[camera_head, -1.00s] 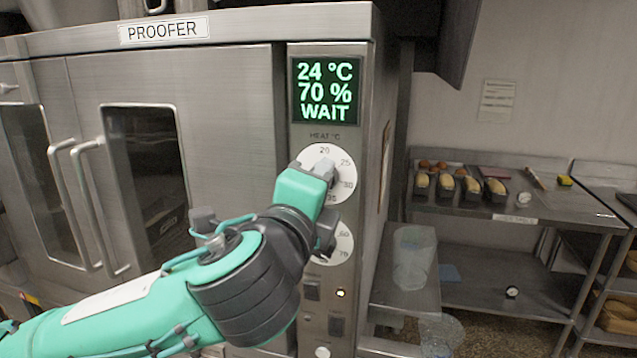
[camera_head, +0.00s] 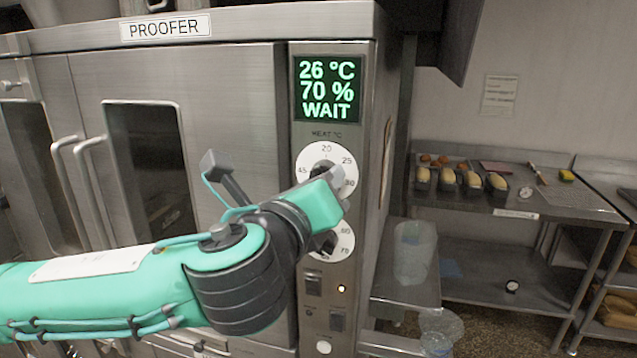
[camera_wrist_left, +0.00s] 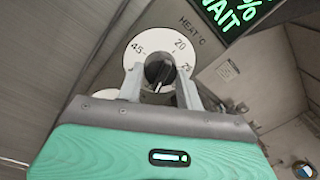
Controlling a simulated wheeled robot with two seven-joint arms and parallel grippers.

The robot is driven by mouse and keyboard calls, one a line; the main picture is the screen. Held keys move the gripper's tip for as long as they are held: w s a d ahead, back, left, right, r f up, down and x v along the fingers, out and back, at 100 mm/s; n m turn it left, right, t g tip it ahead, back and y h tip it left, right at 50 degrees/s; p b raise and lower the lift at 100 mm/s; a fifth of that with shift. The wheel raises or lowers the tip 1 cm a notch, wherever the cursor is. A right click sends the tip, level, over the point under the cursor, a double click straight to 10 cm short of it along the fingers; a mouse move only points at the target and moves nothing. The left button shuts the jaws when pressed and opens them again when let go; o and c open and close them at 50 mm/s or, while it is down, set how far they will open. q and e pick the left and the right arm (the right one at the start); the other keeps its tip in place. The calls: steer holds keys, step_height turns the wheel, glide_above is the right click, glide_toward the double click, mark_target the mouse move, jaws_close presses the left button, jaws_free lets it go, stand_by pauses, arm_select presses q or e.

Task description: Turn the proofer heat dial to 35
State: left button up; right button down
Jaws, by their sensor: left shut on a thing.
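A white mark on the knob points down in that view, toward numbers I cannot see. The green display (camera_head: 327,89) reads 26 °C, 70 %, WAIT. My right gripper is not in view.
A second dial (camera_head: 341,240) is just below, partly covered by my left wrist. Switches (camera_head: 313,284) and a small lit lamp (camera_head: 341,288) sit lower on the panel. Proofer doors with bar handles (camera_head: 88,205) are at left. A steel table (camera_head: 450,207) with loaf tins stands at right.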

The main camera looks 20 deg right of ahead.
arm_select(q)
steer(key=shift+f+m, duration=0.15)
steer(key=shift+m, duration=0.15)
steer(key=o, duration=1)
steer(key=b+v, duration=0.3)
steer(key=v, duration=1)
steer(key=shift+s+a+b, duration=0.25)
steer(key=shift+s+b, duration=0.05)
steer(key=shift+b, duration=0.1)
